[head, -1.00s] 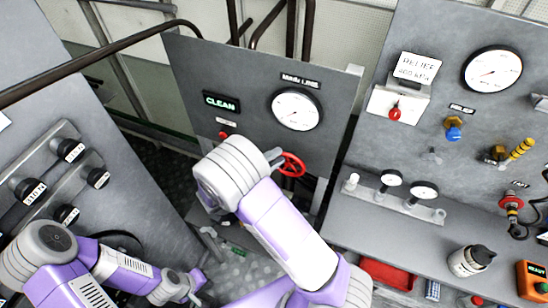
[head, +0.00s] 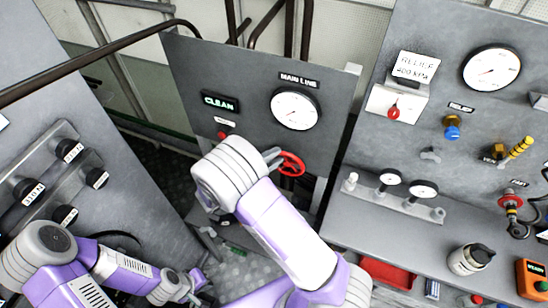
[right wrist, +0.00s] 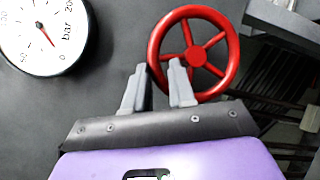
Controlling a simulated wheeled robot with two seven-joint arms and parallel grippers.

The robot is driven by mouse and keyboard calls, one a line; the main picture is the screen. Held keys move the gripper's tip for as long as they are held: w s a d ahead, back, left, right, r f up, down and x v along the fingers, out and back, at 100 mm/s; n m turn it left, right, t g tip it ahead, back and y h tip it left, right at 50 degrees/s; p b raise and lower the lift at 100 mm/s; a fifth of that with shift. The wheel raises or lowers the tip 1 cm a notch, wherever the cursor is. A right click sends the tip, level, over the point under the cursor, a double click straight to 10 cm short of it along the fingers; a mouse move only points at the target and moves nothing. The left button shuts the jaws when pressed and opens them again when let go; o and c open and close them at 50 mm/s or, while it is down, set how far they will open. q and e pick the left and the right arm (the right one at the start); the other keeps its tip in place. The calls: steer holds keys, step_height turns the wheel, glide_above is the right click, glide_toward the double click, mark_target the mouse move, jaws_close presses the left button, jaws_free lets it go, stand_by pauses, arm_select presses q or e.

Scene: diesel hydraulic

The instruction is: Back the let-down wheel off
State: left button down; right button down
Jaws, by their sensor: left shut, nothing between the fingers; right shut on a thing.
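The red let-down wheel (head: 291,164) is mounted below the main line gauge (head: 295,109), at the lower right of the grey panel. It also shows in the right wrist view (right wrist: 196,55), with its spokes and hub clear. My right gripper (head: 274,158) is at the wheel's left side. In the right wrist view its two fingers (right wrist: 158,83) stand on either side of the lower-left rim, shut on it. My left gripper (head: 194,284) is low in the head view, shut and empty, well away from the wheel.
A lit CLEAN sign (head: 221,102) and a small red knob (head: 222,135) are on the same panel. A bench with small gauges (head: 390,177) and a white bottle (head: 468,259) is at the right. A switch panel (head: 45,180) is at the left.

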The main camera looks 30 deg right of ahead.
steer(key=shift+w+a+r, duration=0.15)
steer(key=shift+w+r, duration=0.05)
stand_by(0.6)
steer(key=c, duration=1.3)
jaws_free()
steer(key=shift+o, duration=1.1)
steer(key=shift+w+a+f, duration=0.1)
steer(key=shift+f, duration=0.05)
steer(key=s+a+b, duration=0.1)
steer(key=a+b, duration=0.1)
steer(key=a, duration=0.5)
steer(key=shift+s+a, duration=0.2)
steer(key=shift+s, duration=0.05)
